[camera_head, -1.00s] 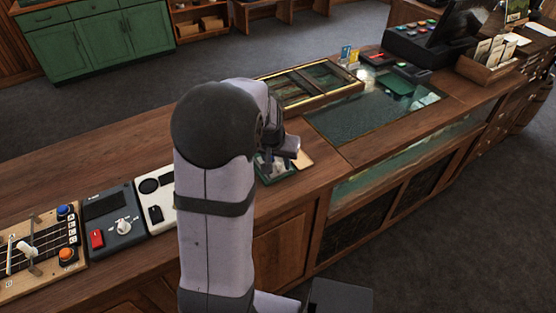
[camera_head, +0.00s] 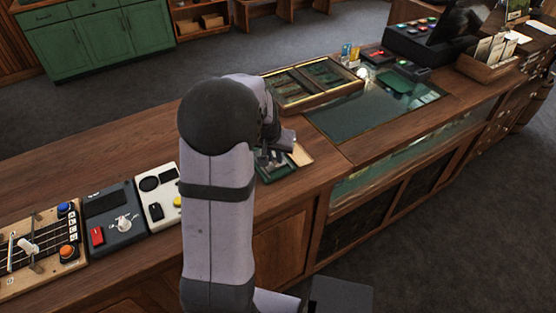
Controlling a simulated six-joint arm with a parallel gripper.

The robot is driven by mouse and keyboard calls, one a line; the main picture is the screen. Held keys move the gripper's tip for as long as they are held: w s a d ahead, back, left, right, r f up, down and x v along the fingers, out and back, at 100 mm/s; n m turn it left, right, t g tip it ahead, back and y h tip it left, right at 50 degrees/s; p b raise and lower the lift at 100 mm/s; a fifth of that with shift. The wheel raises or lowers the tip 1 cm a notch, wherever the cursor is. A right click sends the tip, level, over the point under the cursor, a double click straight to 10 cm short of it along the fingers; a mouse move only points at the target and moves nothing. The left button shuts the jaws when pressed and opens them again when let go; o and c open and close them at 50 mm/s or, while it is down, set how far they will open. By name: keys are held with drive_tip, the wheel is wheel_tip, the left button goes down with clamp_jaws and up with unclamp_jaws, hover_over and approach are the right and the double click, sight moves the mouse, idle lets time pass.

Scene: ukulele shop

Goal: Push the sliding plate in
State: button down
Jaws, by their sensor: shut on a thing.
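A small dark green device (camera_head: 283,174) lies on the counter near its front edge, just beyond my arm. A pale tan plate (camera_head: 301,154) shows at its right end, and this looks like the sliding plate. My gripper (camera_head: 270,160) is low over the device, pointing down and left of the pale plate. It is shut on a part of the device, seemingly the sliding plate. My own arm hides the device's left side and much of the fingers, so the exact contact cannot be made out.
A brass-edged display tray (camera_head: 312,84) stands behind the gripper, beside a glass counter top (camera_head: 375,110). To the left are a white box (camera_head: 158,196), a grey box with a red switch (camera_head: 115,215) and a fretted wooden board (camera_head: 40,250). Bare counter lies behind them.

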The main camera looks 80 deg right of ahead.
drive_tip(key=w+d, duration=0.5)
drive_tip(key=shift+w+d, duration=0.25)
drive_tip(key=shift+w, duration=0.05)
drive_tip(key=shift+w+d+r, duration=0.1)
drive_tip(key=shift+w+d, duration=0.05)
drive_tip(key=c, duration=1.7)
unclamp_jaws()
drive_tip(key=shift+w+d, duration=0.1)
drive_tip(key=shift+o, duration=0.2)
drive_tip(key=b+v, duration=0.2)
drive_tip(key=v, duration=0.5)
drive_tip(key=shift+b, duration=0.3)
